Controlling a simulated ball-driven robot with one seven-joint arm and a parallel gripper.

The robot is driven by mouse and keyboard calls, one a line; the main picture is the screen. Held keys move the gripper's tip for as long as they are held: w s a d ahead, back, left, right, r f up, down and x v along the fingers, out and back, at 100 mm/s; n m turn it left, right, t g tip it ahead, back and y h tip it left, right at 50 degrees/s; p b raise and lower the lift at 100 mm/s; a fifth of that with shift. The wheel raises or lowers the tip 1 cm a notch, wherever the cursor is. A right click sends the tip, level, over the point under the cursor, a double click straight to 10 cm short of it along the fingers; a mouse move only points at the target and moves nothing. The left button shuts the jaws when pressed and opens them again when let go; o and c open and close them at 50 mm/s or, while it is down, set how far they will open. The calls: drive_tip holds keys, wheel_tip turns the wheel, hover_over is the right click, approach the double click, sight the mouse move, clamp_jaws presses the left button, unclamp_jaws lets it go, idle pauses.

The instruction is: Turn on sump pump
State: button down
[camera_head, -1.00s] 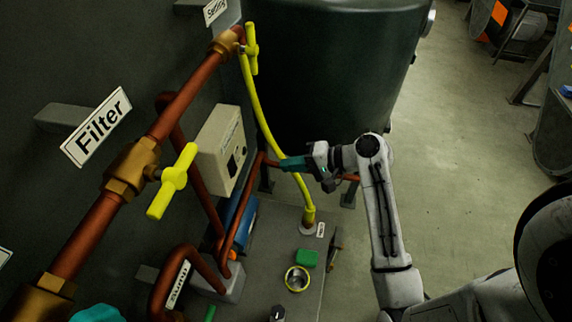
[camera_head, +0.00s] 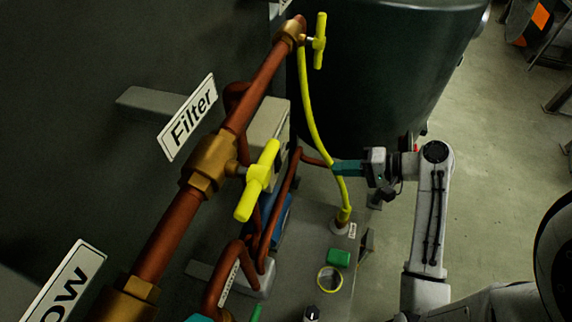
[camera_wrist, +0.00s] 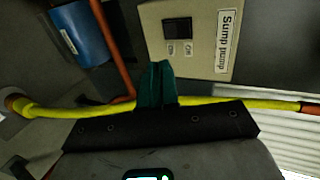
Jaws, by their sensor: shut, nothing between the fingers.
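The sump pump switch box (camera_wrist: 188,38) is a beige panel in the wrist view, with a "Sump pump" label (camera_wrist: 228,40) at its right. A black rocker switch (camera_wrist: 178,28) sits on it, with two small labels below; which way it is set I cannot tell. In the head view the box (camera_head: 262,122) is partly hidden behind the pipe and yellow valve handle. My gripper (camera_wrist: 156,66) is shut and empty, its teal fingers below the switch in the wrist view and apart from it as far as I can tell. In the head view my gripper (camera_head: 335,168) overlaps the yellow hose.
The yellow hose (camera_head: 316,120) runs beside my fingers; it crosses the wrist view (camera_wrist: 70,108) too. Copper pipes (camera_head: 170,235) and a yellow valve handle (camera_head: 257,180) stand at the left. A dark tank (camera_head: 385,60) stands behind. Open floor (camera_head: 490,170) lies right.

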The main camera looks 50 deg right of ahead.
drive_tip(key=shift+w+a, duration=0.1)
drive_tip(key=shift+w, duration=0.05)
drive_tip(key=p, duration=0.2)
approach(279, 162)
drive_tip(key=w+a+f, duration=0.1)
drive_tip(key=w+f, duration=0.4)
drive_tip(key=shift+w+a, duration=0.2)
drive_tip(key=shift+a, duration=0.15)
drive_tip(key=shift+f, duration=0.2)
drive_tip(key=shift+w+t+b, duration=0.2)
drive_tip(key=shift+t+b, duration=0.1)
drive_tip(key=shift+r, duration=0.1)
